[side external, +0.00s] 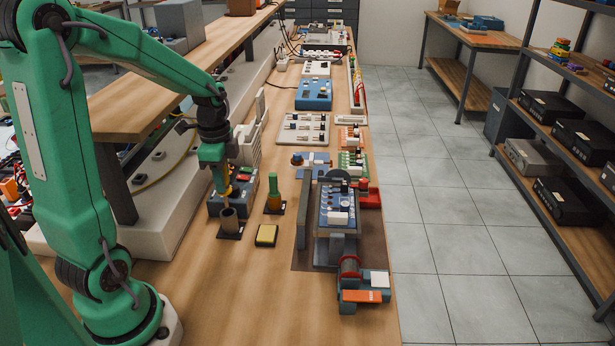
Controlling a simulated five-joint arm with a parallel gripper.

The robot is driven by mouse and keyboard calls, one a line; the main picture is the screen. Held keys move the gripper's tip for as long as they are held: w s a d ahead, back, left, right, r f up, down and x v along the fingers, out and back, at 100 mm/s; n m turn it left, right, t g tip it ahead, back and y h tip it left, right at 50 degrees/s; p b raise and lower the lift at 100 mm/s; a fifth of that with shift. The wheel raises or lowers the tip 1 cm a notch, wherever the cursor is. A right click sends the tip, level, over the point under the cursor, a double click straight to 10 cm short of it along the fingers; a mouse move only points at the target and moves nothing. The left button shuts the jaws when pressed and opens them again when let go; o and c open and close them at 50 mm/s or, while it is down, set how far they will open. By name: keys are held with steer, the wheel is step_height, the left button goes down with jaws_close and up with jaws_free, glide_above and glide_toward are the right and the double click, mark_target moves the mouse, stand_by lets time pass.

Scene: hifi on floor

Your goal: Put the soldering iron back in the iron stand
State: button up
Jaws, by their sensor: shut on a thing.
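My gripper (225,186) points down at the left side of the bench and is shut on the soldering iron (225,197). Only a small yellow and thin grey part of the iron shows below the jaws; the rest is hidden by the gripper. The iron points down at the iron stand (230,220), a dark brownish cup on a flat black base. The iron's lower end meets the mouth of the cup in this view. I cannot tell how far inside it is.
A green-handled tool stands in a brown holder (274,202) just right of the stand. A yellow sponge (266,235) lies in front. A dark blue box (214,206) is close behind the stand. A vise with a circuit board (337,206) stands further right. The front-left wooden bench is clear.

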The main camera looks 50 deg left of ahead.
mark_target(225, 197)
steer(key=shift+f, duration=2.85)
steer(key=o, duration=1.5)
steer(key=shift+r, duration=0.15)
steer(key=shift+r, duration=3.3)
